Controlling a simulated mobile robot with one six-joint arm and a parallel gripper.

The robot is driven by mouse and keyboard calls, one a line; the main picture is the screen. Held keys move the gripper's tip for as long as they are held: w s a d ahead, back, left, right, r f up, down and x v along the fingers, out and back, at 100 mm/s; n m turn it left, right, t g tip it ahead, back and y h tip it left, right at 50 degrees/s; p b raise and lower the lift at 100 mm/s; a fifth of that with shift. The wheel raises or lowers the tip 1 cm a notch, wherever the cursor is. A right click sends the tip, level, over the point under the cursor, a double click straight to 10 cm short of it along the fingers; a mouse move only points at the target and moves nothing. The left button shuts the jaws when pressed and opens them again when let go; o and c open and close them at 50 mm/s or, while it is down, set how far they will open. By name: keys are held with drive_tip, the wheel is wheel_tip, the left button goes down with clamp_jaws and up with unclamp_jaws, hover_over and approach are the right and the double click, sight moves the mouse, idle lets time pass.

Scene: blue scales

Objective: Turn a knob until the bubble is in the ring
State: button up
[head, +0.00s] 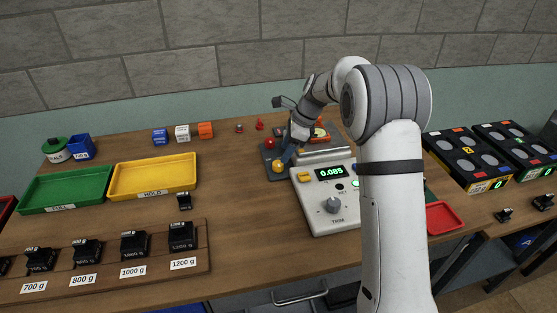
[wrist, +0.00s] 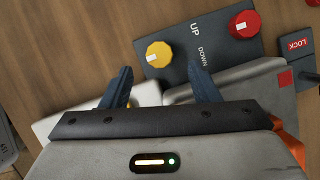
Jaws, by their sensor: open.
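A yellow knob (head: 278,167) and a red knob (head: 269,143) stand on a dark panel (head: 267,155) beside the scale. In the wrist view the yellow knob (wrist: 159,54) lies just beyond and between my fingertips, and the red knob (wrist: 244,24) is farther right. The panel there reads UP and DOWN. My gripper (wrist: 160,72) is open, its two blue fingers apart with nothing held. In the head view my gripper (head: 288,153) is close to the yellow knob; contact cannot be told. A round dial-like part (head: 320,133) is partly hidden by my arm. No bubble or ring can be made out.
The scale (head: 315,220) reads 0.085 and has a grey TRIM knob (head: 333,205). A red LOCK label (wrist: 297,44) is right of the panel. Yellow (head: 185,163) and green (head: 40,205) trays and labelled black weights (head: 135,245) stand left. Bare table lies left of the panel.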

sight(278, 163)
drive_tip(key=x, duration=0.5)
drive_tip(key=shift+a+f, duration=0.1)
drive_tip(key=shift+f, duration=0.25)
drive_tip(key=shift+c, duration=0.4)
drive_tip(key=c, duration=0.9)
